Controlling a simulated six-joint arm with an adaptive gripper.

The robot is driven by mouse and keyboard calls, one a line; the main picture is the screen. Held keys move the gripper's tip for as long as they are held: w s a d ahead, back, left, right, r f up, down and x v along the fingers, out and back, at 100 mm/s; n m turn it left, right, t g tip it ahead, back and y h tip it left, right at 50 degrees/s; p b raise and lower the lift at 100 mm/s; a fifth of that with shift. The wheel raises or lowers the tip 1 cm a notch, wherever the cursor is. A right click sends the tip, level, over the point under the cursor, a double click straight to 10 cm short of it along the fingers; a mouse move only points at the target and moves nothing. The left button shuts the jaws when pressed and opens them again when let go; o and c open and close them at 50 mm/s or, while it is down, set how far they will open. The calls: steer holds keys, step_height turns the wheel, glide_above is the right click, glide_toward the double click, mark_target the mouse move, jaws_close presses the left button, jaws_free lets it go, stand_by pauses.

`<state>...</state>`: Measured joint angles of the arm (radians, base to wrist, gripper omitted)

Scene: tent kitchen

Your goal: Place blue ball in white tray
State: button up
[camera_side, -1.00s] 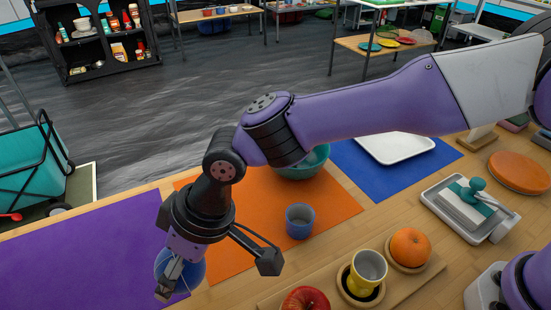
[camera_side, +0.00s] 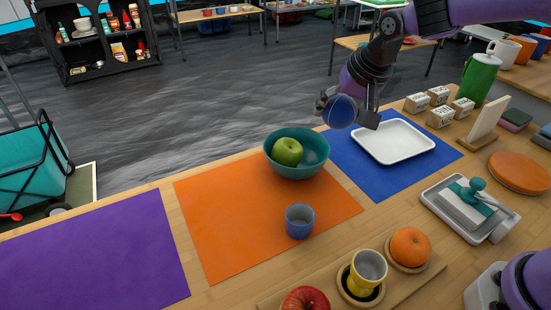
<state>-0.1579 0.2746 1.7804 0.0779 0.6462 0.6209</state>
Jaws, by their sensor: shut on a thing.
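The blue ball (camera_side: 340,111) is held in my gripper (camera_side: 346,114), which is shut on it. The ball is in the air above the far left part of the blue mat (camera_side: 383,181), to the left of the white tray. The white tray (camera_side: 396,141) lies on the blue mat, and its visible inside is empty. A gripper finger shows just above the tray's left corner. The far side of the gripper is hidden behind the ball.
A teal bowl (camera_side: 306,169) with a green apple (camera_side: 287,151) stands left of the tray on an orange mat (camera_side: 230,220). A blue cup (camera_side: 299,221) is nearer. Small labelled blocks (camera_side: 440,117) and a green pitcher (camera_side: 479,79) stand to the tray's right. The purple mat (camera_side: 95,250) is bare.

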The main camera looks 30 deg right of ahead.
steer(key=s+d+m+h, duration=0.2)
steer(key=d+m, duration=0.1)
steer(key=d, duration=0.6)
glide_above(389, 138)
steer(key=s, duration=0.2)
steer(key=f, duration=0.6)
steer(key=shift+w+a+f, duration=0.1)
steer(key=shift+a+f, duration=0.3)
steer(key=shift+f, duration=2.05)
steer(key=shift+f, duration=0.1)
steer(key=o, duration=1)
steer(key=shift+c, duration=0.2)
